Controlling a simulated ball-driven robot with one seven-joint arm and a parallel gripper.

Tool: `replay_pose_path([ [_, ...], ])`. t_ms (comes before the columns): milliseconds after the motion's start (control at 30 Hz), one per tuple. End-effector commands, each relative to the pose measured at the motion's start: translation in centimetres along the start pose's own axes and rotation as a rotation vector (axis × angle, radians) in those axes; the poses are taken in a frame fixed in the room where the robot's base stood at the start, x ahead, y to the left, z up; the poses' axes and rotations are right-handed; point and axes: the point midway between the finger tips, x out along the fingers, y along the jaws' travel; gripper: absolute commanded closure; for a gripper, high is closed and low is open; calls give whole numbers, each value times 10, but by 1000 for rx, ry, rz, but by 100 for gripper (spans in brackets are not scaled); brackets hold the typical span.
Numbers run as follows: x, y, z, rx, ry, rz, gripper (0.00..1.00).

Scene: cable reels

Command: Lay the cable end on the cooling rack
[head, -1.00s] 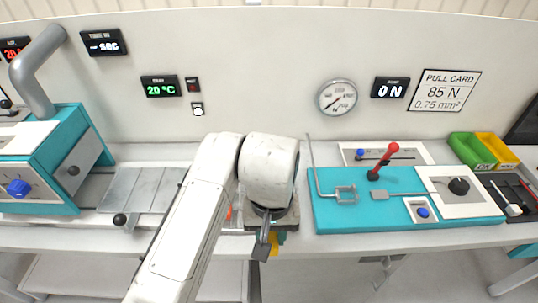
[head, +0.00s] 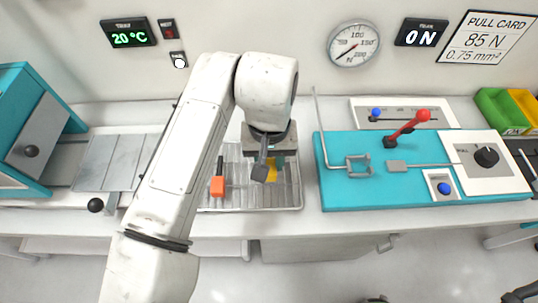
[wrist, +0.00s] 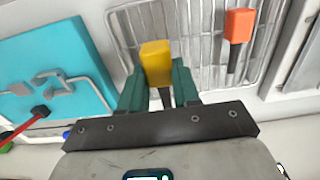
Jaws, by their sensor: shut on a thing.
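The cooling rack (head: 291,196) is a wire grid on the bench, between the grey plates and the turquoise tester; it also shows in the wrist view (wrist: 208,62). My gripper (head: 268,170) is over the rack. Its green fingers (wrist: 160,84) are shut on a yellow cable end (wrist: 156,58), which shows partly behind the gripper in the head view (head: 272,173). I cannot tell whether the yellow end touches the wires. An orange cable end (head: 217,187) with a dark lead lies on the rack's left part; the wrist view shows it too (wrist: 239,25).
The turquoise tester (head: 345,187) with a red lever (head: 422,116) and an upright bent rod (head: 318,125) stands right of the rack. Grey plates (head: 108,163) and a turquoise machine (head: 35,125) are at left. The bench front edge runs close before the rack.

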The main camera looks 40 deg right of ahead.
Motion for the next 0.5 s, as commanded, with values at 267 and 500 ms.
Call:
replay_pose_path([
  [267, 35, 0, 0, 1, -1, 0, 100],
  [500, 38, 0, 0, 1, 0, 1, 100],
])
